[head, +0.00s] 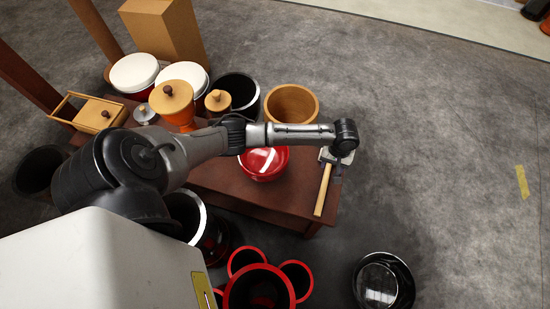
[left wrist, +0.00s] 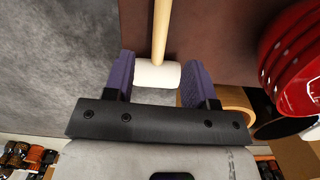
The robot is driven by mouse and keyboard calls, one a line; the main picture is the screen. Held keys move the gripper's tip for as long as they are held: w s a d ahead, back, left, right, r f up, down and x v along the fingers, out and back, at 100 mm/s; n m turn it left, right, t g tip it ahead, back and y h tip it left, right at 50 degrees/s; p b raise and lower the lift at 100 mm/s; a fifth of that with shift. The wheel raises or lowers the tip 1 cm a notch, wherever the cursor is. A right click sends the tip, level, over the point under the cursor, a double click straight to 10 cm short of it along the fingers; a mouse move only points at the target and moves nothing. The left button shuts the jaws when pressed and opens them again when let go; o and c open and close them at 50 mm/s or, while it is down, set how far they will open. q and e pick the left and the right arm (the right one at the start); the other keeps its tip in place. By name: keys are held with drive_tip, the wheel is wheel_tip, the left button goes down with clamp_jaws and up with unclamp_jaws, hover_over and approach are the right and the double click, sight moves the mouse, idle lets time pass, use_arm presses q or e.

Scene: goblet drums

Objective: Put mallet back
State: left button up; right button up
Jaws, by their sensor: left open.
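The mallet, with its pale wooden handle (head: 322,190), lies near the right end of the dark red-brown table (head: 265,203). Its white head (left wrist: 155,74) shows clearly in the left wrist view and is partly hidden by my gripper in the head view. My left gripper (head: 335,160) is over the head end of the mallet. In the left wrist view its purple fingers (left wrist: 160,70) are open, one on each side of the white head. A gap shows on the left; the right finger is very close to the head, and I cannot tell whether it touches. My right gripper is out of view.
A red bowl-like drum (head: 263,163) stands beside the mallet on the table. A wooden drum (head: 291,104) and several other drums crowd the table's far side. Red-rimmed drums (head: 258,289) and a black drum (head: 383,283) stand on the floor in front. The floor at right is mostly clear.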

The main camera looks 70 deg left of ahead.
use_arm(q)
drive_tip(key=s+d+m, duration=0.1)
drive_tip(key=s+d, duration=0.1)
drive_tip(key=s+d+f+m, duration=0.1)
drive_tip(key=s+d, duration=0.1)
drive_tip(key=s+d+f+m, duration=0.1)
drive_tip(key=s+d, duration=0.1)
drive_tip(key=shift+d+f+m+t, duration=0.15)
drive_tip(key=shift+m+t, duration=0.15)
drive_tip(key=s+d+m+t+h, duration=0.1)
drive_tip(key=s+d+m, duration=0.2)
drive_tip(key=s+d, duration=0.35)
drive_tip(key=s+a+r+m+t+y, duration=0.1)
drive_tip(key=s+a+r+m, duration=0.1)
drive_tip(key=s+r, duration=0.2)
drive_tip(key=s+a+r+m+t, duration=0.1)
drive_tip(key=s+r, duration=0.3)
drive_tip(key=s, duration=0.6)
drive_tip(key=shift+s+a+m+t+y, duration=0.35)
drive_tip(key=shift+a+m, duration=0.25)
drive_tip(key=shift+m, duration=0.2)
wheel_tip(320, 180, up, 53)
drive_tip(key=p, duration=5.3)
